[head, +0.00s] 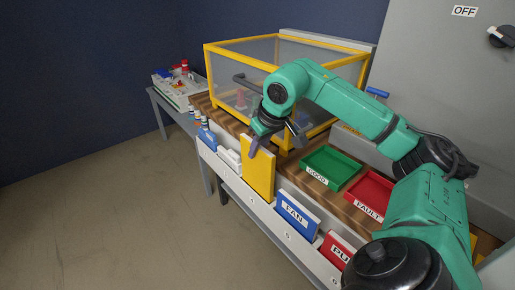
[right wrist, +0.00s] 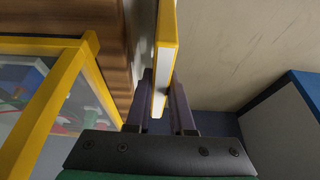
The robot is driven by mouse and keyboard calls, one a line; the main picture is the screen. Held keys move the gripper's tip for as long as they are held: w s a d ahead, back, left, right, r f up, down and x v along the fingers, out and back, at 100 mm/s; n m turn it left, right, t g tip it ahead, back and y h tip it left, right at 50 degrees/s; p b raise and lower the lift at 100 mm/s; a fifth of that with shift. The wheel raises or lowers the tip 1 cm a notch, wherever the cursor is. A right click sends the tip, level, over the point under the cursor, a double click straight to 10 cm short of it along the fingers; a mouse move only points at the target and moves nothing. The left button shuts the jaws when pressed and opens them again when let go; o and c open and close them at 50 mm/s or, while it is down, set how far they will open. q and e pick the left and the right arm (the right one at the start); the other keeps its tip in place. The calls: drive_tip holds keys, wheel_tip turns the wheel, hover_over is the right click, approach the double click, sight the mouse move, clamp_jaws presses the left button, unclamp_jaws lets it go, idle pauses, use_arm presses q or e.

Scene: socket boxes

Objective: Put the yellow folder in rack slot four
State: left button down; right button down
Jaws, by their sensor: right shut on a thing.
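The yellow folder (head: 259,176) is upright at the white rack (head: 265,216) along the table's front edge. My right gripper (head: 257,144) is shut on its upper edge. In the right wrist view the folder (right wrist: 168,40) stands between the two fingers of the gripper (right wrist: 162,88). The folder's lower edge is close to the rack's numbered front strip; I cannot tell whether it is inside a slot or just above it. The slot numbers are mostly too small to read. My left gripper is not in view.
A blue FAN folder (head: 297,214) and a red folder (head: 336,250) stand in the rack to the right. Behind are a green GOOD tray (head: 330,169), a red FAULT tray (head: 369,190) and a yellow-framed clear enclosure (head: 240,56).

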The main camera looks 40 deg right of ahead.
sight(258, 172)
drive_tip(key=shift+f+b, duration=1.8)
drive_tip(key=shift+f, duration=0.6)
drive_tip(key=shift+f+b, duration=1.5)
drive_tip(key=shift+f, duration=0.4)
drive_tip(key=shift+r, duration=0.1)
drive_tip(key=c, duration=0.7)
unclamp_jaws()
drive_tip(key=p+v, duration=0.3)
drive_tip(key=v, duration=1.1)
drive_tip(key=shift+a+r, duration=0.1)
drive_tip(key=shift+r, duration=0.2)
